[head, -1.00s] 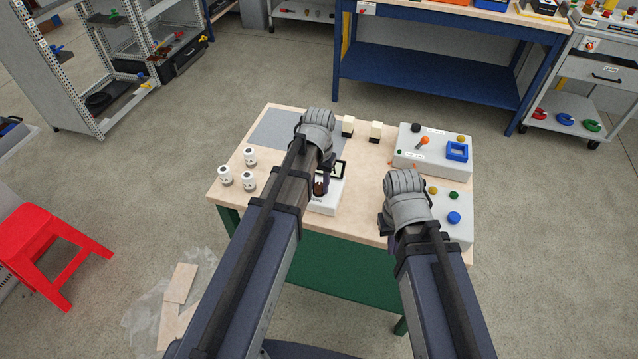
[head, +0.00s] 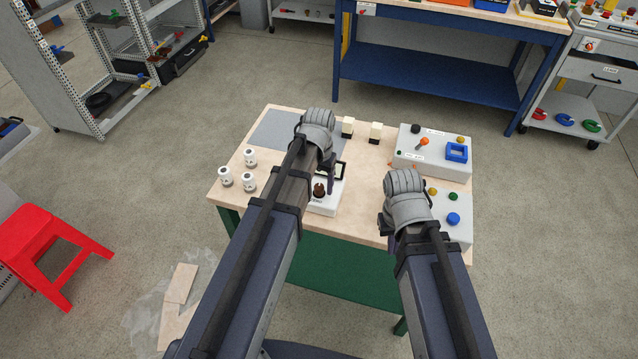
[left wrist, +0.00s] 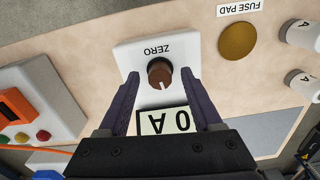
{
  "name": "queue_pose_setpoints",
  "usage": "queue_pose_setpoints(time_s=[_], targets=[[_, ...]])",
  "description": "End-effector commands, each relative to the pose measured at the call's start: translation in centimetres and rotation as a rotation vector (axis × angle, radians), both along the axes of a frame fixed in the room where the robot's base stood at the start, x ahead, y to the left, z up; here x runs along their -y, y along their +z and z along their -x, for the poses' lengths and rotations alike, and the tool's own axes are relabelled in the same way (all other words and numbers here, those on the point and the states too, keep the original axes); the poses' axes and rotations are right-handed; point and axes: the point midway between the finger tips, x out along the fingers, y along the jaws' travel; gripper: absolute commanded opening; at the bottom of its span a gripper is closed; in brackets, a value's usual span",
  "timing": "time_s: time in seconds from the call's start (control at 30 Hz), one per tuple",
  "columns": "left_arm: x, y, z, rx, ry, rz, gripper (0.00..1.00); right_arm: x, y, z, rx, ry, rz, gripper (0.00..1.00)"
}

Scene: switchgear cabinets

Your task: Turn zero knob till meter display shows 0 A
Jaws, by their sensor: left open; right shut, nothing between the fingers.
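The white meter box (left wrist: 135,57) with the word ZERO stands on the table; it also shows in the head view (head: 324,208). Its brown zero knob (left wrist: 160,72) has a white mark pointing toward the display. The display (left wrist: 165,121) appears upside down in the left wrist view and reads 0 A. My left gripper (left wrist: 159,76) is open, with one finger on each side of the knob and gaps between. In the head view the knob (head: 319,190) shows beside my left gripper (head: 331,180). My right gripper (head: 392,243) is shut and empty near the right box, mostly hidden by its arm.
White cylinders (head: 249,157) stand at the table's left, near a grey mat (head: 272,130). Two cream blocks (head: 376,132) stand at the back. Grey control boxes (head: 433,165) fill the right side. A gold fuse pad (left wrist: 239,41) lies beside the meter box.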

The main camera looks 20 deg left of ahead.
Motion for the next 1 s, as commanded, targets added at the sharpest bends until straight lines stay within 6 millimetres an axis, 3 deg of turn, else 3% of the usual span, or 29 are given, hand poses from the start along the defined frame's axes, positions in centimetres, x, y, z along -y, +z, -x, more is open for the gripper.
queue_pose_setpoints(time_s=[0.53, 1.0], targets=[[0.0, 6.8, 0.0, 0.000, 0.000, 0.000, 0.66, 0.0, 6.8, 0.0, 0.000, 0.001, 0.000, 0.00], [0.1, 7.3, 0.1, 0.000, -0.002, 0.000, 0.66, 0.0, 7.3, 0.0, 0.000, 0.002, 0.000, 0.00]])
